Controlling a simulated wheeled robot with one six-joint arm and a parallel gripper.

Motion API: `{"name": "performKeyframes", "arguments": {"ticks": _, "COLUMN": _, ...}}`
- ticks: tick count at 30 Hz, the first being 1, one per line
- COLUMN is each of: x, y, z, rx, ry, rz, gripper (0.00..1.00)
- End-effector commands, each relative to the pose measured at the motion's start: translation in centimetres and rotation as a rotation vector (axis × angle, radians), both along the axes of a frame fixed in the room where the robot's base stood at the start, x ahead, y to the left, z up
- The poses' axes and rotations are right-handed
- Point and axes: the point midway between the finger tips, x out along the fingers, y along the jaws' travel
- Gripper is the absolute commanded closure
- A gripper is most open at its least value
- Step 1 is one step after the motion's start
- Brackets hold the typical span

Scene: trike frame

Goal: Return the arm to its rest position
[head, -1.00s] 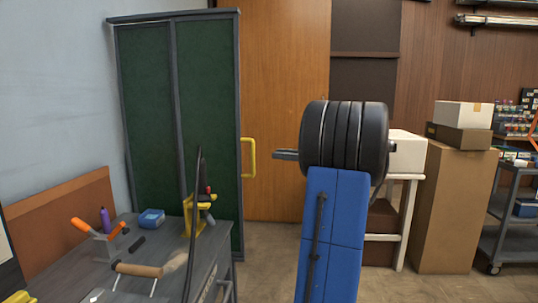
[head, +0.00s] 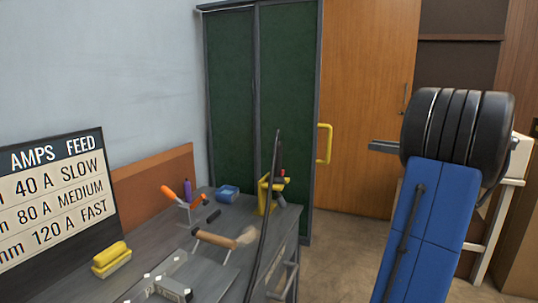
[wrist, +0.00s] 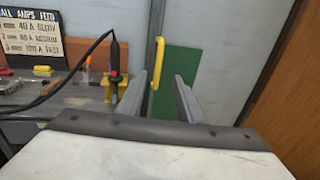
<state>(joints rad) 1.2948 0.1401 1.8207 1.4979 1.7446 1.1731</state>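My arm's blue link and black ribbed joint stand on the right of the head view. A grey bar juts left from the joint; I cannot tell the gripper's fingers there. In the wrist view my gripper (wrist: 160,79) has its two grey fingers wide apart. Nothing shows between them but background: a yellow handle (wrist: 158,62) and a green panel beyond. The gripper looks empty and appears clear of the handle.
A grey workbench (head: 215,255) holds a torch on a yellow stand (head: 266,194), with a black cable (head: 263,220), several tools and a yellow brush (head: 110,258). Floor (head: 345,245) is open between bench and arm.

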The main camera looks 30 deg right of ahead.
Motion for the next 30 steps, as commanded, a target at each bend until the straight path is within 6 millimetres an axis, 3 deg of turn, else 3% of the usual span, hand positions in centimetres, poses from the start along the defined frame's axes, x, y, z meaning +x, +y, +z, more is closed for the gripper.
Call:
{"name": "performKeyframes", "arguments": {"ticks": 5, "x": 0.1, "y": 0.3, "z": 0.0, "rx": -0.004, "ry": 0.002, "rz": 0.003, "gripper": 0.68}}
{"name": "performKeyframes", "arguments": {"ticks": 8, "x": 1.0, "y": 2.0, "z": -0.4, "rx": -0.034, "ry": 0.019, "rz": 0.026, "gripper": 0.68}}
{"name": "performKeyframes", "arguments": {"ticks": 11, "x": 2.4, "y": 5.6, "z": -1.1, "rx": -0.1, "ry": 0.051, "rz": 0.072, "gripper": 0.68}}
{"name": "performKeyframes", "arguments": {"ticks": 15, "x": 4.3, "y": 12.5, "z": -3.1, "rx": -0.246, "ry": 0.109, "rz": 0.169, "gripper": 0.68}}
{"name": "performKeyframes", "arguments": {"ticks": 19, "x": 5.0, "y": 18.8, "z": -5.1, "rx": -0.395, "ry": 0.148, "rz": 0.268, "gripper": 0.68}}
{"name": "performKeyframes", "arguments": {"ticks": 24, "x": 4.4, "y": 26.3, "z": -7.9, "rx": -0.604, "ry": 0.177, "rz": 0.409, "gripper": 0.68}}
{"name": "performKeyframes", "arguments": {"ticks": 30, "x": 2.0, "y": 33.6, "z": -11.3, "rx": -0.862, "ry": 0.175, "rz": 0.584, "gripper": 0.68}}
